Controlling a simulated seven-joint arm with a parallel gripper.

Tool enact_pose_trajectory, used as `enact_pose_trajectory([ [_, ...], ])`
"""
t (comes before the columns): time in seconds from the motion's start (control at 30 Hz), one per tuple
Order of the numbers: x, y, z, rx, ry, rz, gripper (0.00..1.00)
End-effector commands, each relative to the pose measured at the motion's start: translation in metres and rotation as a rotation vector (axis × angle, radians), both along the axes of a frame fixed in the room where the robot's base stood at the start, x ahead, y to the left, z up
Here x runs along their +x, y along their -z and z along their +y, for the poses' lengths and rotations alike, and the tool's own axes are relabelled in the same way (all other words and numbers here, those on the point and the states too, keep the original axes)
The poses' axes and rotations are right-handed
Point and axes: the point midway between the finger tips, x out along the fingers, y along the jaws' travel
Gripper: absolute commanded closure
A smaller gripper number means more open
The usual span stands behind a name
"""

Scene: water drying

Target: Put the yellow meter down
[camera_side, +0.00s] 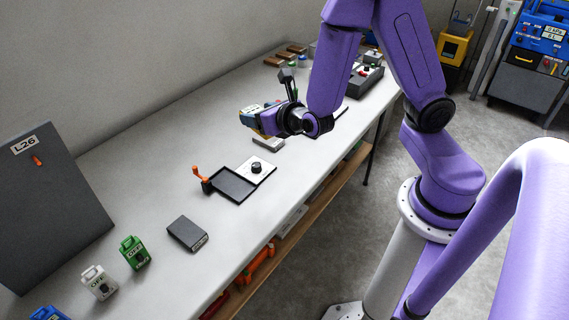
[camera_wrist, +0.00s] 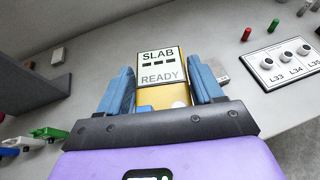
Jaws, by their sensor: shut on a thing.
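The yellow meter (camera_wrist: 162,97) sits between the two blue fingers of my gripper (camera_wrist: 162,88) in the wrist view. Its white screen reads "SLAB", dashes and "READY". In the side view my gripper (camera_side: 252,118) is over the middle of the grey table (camera_side: 150,165), shut on the meter. The meter is mostly hidden there by the fingers and wrist. It appears to be above the tabletop, but I cannot tell the exact gap.
A grey block (camera_side: 268,143) lies below my gripper. Nearby are a black tray (camera_side: 233,185) with an orange lever (camera_side: 200,178), a dark box (camera_side: 187,233), and green (camera_side: 134,253) and white (camera_side: 99,282) "OFF" units. A dark L26 panel (camera_side: 45,205) stands at left.

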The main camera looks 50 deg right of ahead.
Motion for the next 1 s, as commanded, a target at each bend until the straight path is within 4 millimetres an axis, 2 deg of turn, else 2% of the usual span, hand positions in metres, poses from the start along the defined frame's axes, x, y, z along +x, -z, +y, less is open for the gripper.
enact_pose_trajectory([
  [0.03, 0.003, -0.013, -0.004, 0.01, 0.02, -0.008, 0.74],
  [0.2, 0.007, -0.046, -0.015, 0.008, 0.061, -0.008, 0.74],
  [0.4, 0.007, -0.068, -0.023, 0.003, 0.077, -0.004, 0.74],
  [0.57, 0.007, -0.074, -0.024, 0.0, 0.078, -0.001, 0.74],
  [1.0, 0.007, -0.074, -0.024, -0.001, 0.078, -0.002, 0.74],
])
